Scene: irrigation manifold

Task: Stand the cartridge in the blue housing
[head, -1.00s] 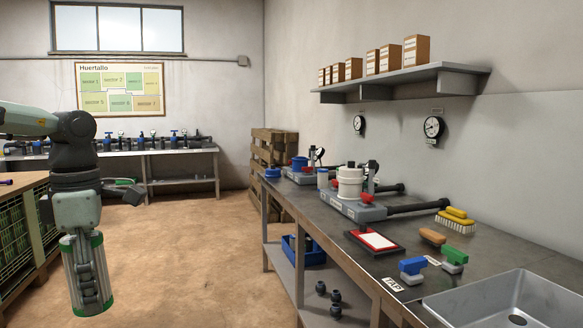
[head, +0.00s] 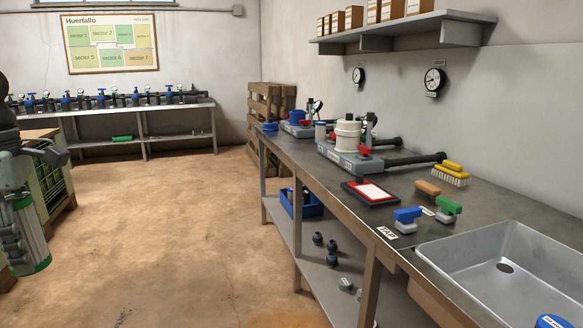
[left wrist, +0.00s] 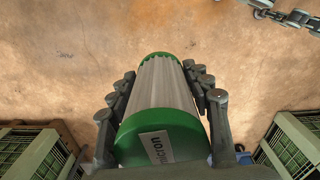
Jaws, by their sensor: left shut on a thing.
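The cartridge (head: 32,235) is a pale ribbed cylinder with green end caps. It hangs roughly upright at the left edge of the head view, partly cut off. My left gripper (head: 14,228) is shut around its side. In the left wrist view the cartridge (left wrist: 163,92) lies between the fingers of the gripper (left wrist: 160,76), with a printed label on its near green cap. The blue housing (head: 297,117) is small, on a grey base at the bench's far end, well away from the gripper. Its inside is hidden. My right gripper is not in view.
The long bench (head: 405,265) runs along the right wall. A white housing (head: 347,137), a blue round part (head: 270,127), a red-and-white tray (head: 371,192), valves, brushes and a sink (head: 490,250) are on it. Pallets (head: 268,105) stand behind. The floor left of the bench is clear.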

